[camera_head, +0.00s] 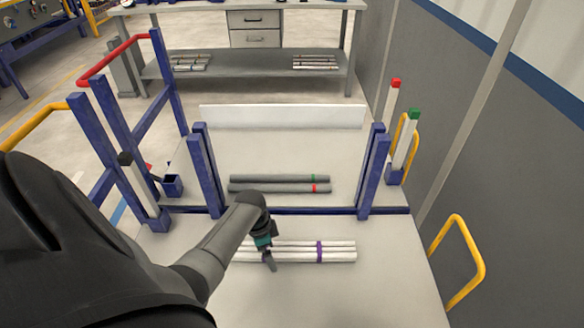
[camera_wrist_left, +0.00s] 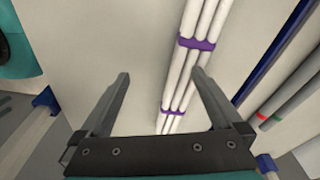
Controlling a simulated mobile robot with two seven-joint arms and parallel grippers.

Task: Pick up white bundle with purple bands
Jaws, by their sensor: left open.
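The white bundle of thin pipes with two purple bands (camera_head: 338,251) lies flat on the near pale table, running left to right. It also shows in the left wrist view (camera_wrist_left: 188,85), slanting from top to lower middle. My left gripper (camera_head: 268,262) is over the left part of the bundle and hides some of it, including the area near the left band. In the left wrist view my left gripper (camera_wrist_left: 161,75) is open; the bundle appears between its fingers, nearer the right finger. I cannot tell the height gap. My right gripper is not in view.
Grey pipes with green and red bands (camera_head: 280,184) lie beyond a blue crossbar (camera_head: 290,211). Blue posts (camera_head: 206,170) stand at both sides. A yellow rail (camera_head: 462,255) stands at the right. The table in front of the bundle (camera_head: 330,295) is clear.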

